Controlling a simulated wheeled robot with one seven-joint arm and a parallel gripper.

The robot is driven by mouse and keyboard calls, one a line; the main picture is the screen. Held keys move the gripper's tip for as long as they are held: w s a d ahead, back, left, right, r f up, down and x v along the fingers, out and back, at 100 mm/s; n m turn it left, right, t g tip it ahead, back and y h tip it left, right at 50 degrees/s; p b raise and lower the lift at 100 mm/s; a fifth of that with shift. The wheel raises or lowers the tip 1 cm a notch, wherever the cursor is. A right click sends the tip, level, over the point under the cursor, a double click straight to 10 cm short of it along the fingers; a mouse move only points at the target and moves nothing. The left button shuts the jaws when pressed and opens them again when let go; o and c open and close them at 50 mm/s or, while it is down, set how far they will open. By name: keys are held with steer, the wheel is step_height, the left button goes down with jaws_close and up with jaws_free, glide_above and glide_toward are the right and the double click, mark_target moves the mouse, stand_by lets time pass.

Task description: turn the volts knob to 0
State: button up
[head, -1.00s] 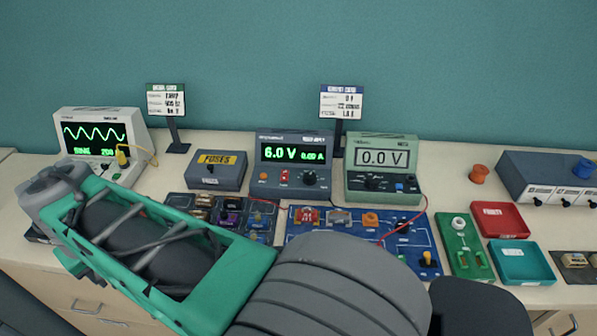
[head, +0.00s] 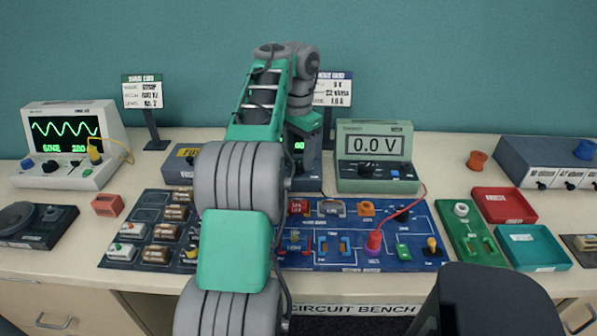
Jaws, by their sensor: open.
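The power supply (head: 313,183) stands at the back middle of the bench, mostly covered by my arm. Only a small green part of its display shows; the reading cannot be made out. Its front knobs, including the volts knob, are hidden behind my arm. My green and grey arm reaches up over the bench, and its wrist is bent down in front of the supply. My gripper's fingers are hidden, so whether they touch a knob cannot be seen.
A green multimeter (head: 374,175) reading 0.0 V stands right of the supply. A blue circuit board (head: 340,258) lies in front, with a red lead across it. A fuse box (head: 178,163) and an oscilloscope (head: 70,140) are to the left. Red (head: 503,205) and teal (head: 533,247) trays are right.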

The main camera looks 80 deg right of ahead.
step_height(320, 180, down, 2)
steer(key=shift+f+b, duration=0.1)
steer(key=shift+b, duration=0.3)
